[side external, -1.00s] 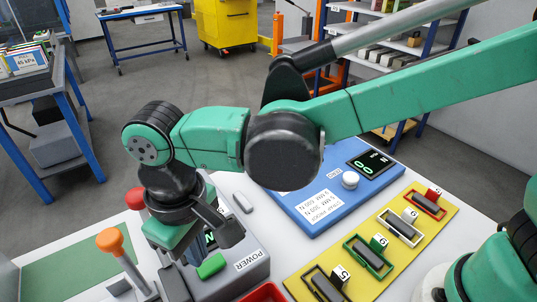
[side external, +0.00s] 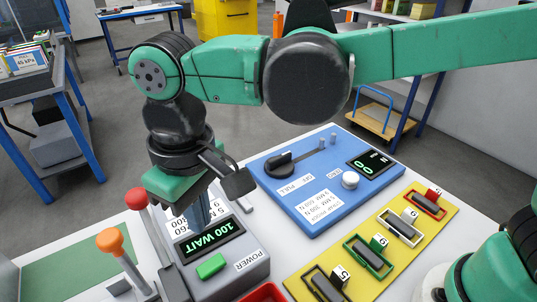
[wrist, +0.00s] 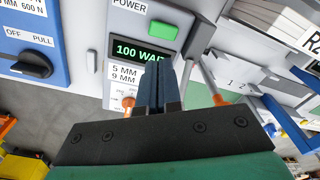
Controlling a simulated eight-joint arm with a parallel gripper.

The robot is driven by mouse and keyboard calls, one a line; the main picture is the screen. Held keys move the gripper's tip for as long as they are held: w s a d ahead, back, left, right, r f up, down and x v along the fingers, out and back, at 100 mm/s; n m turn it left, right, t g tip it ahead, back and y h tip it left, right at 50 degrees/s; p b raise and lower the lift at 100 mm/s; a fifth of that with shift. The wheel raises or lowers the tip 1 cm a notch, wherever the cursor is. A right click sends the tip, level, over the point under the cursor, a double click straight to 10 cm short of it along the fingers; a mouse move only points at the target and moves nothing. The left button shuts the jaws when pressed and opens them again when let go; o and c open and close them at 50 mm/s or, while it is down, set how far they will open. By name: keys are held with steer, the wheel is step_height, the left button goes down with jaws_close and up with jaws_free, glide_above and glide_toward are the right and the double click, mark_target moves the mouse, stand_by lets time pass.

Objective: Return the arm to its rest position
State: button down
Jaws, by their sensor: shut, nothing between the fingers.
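My gripper (side external: 197,215) hangs above the grey POWER box (side external: 225,285) in the side external view, with its fingers shut and empty. In the wrist view my gripper's fingers (wrist: 154,85) are together, in front of the box's display. The display (side external: 210,241) reads "100 WAIT" in green; it also shows in the wrist view (wrist: 136,50), partly covered by the fingers. A green button (side external: 211,266) sits below the display. My wrist points downward, and my arm reaches across from the right. I cannot tell the exact gap between fingertips and box.
A red-knobbed lever (side external: 136,199) and an orange-knobbed lever (side external: 109,240) stand close left of my gripper. A blue panel (side external: 285,208) with a black dial (side external: 279,166) lies to the right. A yellow board (side external: 378,250) holds several numbered slots. The space above the table is open.

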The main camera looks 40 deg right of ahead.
steer(key=d+m+t, duration=0.5)
steer(key=d+t, duration=0.2)
steer(key=d, duration=1.8)
steer(key=shift+s+f+m, duration=0.3)
steer(key=shift+f, duration=0.15)
